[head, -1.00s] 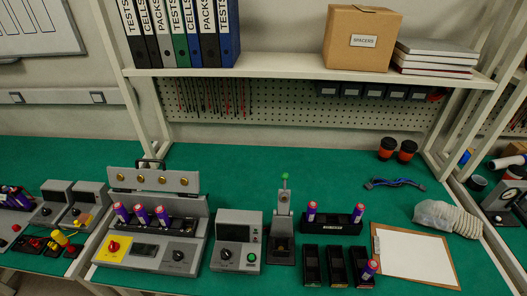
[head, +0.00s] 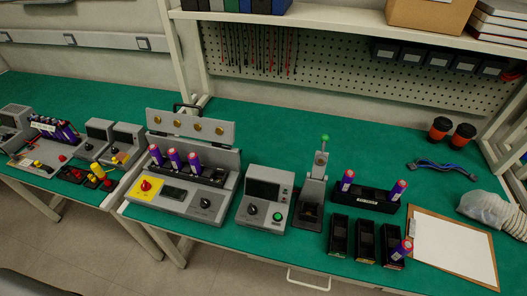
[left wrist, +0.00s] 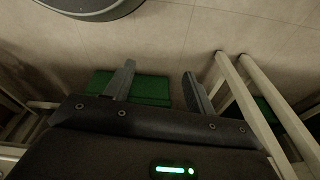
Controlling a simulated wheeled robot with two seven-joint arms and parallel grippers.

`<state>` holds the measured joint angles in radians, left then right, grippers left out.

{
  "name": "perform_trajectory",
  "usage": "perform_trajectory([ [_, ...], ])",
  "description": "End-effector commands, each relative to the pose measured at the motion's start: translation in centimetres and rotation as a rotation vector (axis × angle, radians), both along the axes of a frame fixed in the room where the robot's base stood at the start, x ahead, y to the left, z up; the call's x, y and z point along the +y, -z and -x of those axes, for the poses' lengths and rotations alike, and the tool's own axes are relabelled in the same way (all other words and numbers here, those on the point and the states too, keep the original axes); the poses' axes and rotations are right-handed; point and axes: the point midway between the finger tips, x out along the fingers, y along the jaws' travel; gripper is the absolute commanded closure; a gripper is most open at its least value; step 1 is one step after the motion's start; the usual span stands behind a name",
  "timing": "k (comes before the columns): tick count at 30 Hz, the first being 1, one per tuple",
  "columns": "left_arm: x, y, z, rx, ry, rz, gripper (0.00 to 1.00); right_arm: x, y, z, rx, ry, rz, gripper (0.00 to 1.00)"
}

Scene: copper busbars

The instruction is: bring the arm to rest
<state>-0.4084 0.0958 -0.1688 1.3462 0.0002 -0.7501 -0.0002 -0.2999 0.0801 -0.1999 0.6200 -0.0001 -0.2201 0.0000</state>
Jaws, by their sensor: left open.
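My left gripper (left wrist: 155,90) shows in the left wrist view with its two fingers spread apart and nothing between them. It points down at the tiled floor, away from the bench top. In the head view neither gripper nor arm is visible. My right gripper is not in any view.
The green bench (head: 270,130) carries a tester with purple cells (head: 174,160), a grey meter box (head: 265,198), a small press (head: 315,190), black trays (head: 366,240) and a clipboard (head: 452,250). White frame legs (left wrist: 260,100) stand right of my left gripper. The floor (head: 110,240) before the bench is clear.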

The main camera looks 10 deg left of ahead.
Motion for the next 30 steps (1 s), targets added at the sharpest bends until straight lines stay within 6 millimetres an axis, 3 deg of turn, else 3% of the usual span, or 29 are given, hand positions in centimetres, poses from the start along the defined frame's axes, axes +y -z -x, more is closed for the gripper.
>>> perform_trajectory([
  [1,0.3,3.8,1.9,0.023,0.003,-0.003,0.45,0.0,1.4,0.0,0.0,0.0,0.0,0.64],
  [3,0.7,7.3,4.4,0.04,0.007,-0.006,0.45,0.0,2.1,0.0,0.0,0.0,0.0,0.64],
  [6,1.3,10.9,7.8,0.059,0.012,-0.009,0.45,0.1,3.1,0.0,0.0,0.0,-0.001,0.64],
  [9,1.9,13.2,10.6,0.074,0.015,-0.011,0.45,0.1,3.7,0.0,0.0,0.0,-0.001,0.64],
  [16,2.5,14.9,13.7,0.085,0.02,-0.013,0.45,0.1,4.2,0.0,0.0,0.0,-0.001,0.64],
  [30,2.6,14.9,13.8,0.085,0.02,-0.013,0.45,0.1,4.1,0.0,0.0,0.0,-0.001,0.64],
])
